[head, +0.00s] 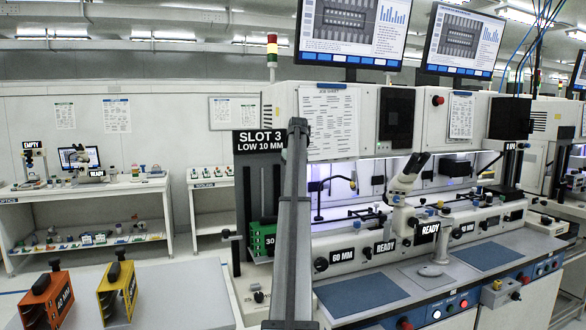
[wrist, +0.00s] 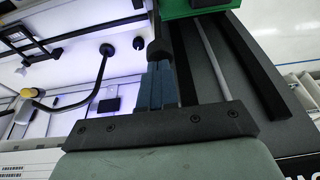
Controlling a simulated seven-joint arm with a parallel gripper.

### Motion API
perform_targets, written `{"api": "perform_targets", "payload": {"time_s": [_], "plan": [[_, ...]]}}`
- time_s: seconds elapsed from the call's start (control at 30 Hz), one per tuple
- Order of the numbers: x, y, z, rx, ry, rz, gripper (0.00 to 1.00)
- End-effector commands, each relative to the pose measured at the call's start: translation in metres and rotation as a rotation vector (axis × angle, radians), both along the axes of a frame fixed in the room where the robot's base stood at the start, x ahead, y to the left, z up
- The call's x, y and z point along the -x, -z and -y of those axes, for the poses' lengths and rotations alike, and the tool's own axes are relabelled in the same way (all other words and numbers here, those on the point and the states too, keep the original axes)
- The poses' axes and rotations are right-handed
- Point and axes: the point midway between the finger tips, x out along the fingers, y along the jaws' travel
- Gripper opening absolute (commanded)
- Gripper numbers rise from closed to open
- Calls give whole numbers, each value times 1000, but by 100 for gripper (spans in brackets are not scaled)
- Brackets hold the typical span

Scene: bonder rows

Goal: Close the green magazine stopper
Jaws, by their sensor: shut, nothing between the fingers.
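The green magazine (head: 262,240) sits in the slot 3 tower at the left end of the near bonder, marked "30". It also shows as a green block in the wrist view (wrist: 193,9), cut off by the top edge. My gripper (wrist: 160,70) has its blue-grey fingers together and empty, pointing toward the green block. A black upright part (wrist: 157,45) stands at the fingertips, just below and left of the green block; I cannot tell whether they touch. I cannot clearly make out which part is the stopper. In the head view my gripper is hidden.
An orange magazine (head: 47,299) and a yellow one (head: 118,291) stand on the grey surface at lower left. The slot 3 sign (head: 260,142) tops the dark tower. A microscope (head: 405,185) stands further right. In the wrist view, a black curved lamp arm (wrist: 100,75) is at left.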

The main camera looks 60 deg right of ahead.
Motion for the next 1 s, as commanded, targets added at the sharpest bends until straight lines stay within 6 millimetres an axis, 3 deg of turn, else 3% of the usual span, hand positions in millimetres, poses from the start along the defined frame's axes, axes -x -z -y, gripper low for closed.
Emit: {"api": "perform_targets", "payload": {"time_s": [0.53, 1.0], "plan": [[0, 10, 0, 0, 0, 0, 0], [0, 117, -1, -1, 0, -1, 0]]}}
